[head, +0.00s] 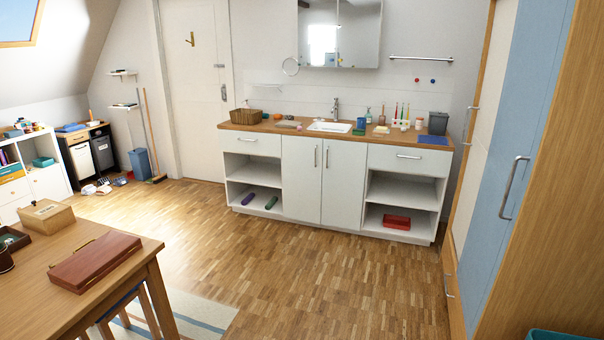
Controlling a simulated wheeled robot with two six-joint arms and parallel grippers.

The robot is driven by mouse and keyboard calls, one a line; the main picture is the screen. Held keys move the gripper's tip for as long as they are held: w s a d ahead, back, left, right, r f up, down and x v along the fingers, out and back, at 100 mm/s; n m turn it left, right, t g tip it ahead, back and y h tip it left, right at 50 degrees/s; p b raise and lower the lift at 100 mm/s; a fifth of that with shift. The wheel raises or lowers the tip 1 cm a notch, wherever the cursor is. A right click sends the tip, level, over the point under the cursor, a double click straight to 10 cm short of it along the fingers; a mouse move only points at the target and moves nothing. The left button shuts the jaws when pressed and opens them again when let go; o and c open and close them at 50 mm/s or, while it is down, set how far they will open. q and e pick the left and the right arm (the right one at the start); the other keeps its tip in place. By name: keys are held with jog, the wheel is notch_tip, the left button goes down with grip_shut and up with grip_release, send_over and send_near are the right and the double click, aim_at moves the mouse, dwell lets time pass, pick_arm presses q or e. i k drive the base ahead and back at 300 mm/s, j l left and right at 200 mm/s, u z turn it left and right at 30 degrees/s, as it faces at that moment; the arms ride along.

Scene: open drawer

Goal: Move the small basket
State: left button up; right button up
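A small brown woven basket (246,116) stands upright at the left end of the wooden counter (268,127), against the wall side. What it holds is too small to tell. Neither of my grippers shows in the head view, and nothing is seen holding the basket.
The white cabinet (301,180) under the counter has drawers, doors and open shelves. A wooden table (125,266) with a red-brown case (96,262) stands at the lower left. A tall blue-doored wardrobe (512,150) stands at the right. The parquet floor (300,270) between them is clear.

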aim_at(250, 116)
jog(key=i+z, duration=0.35)
jog(key=i, duration=1.65)
jog(key=i+j+u, duration=0.1)
jog(key=i+u, duration=0.2)
jog(key=i, duration=0.75)
jog(key=i+l+u, duration=0.15)
jog(key=i+u, duration=0.15)
jog(key=i, duration=0.75)
jog(key=i+u, duration=0.1)
jog(key=i, duration=0.6)
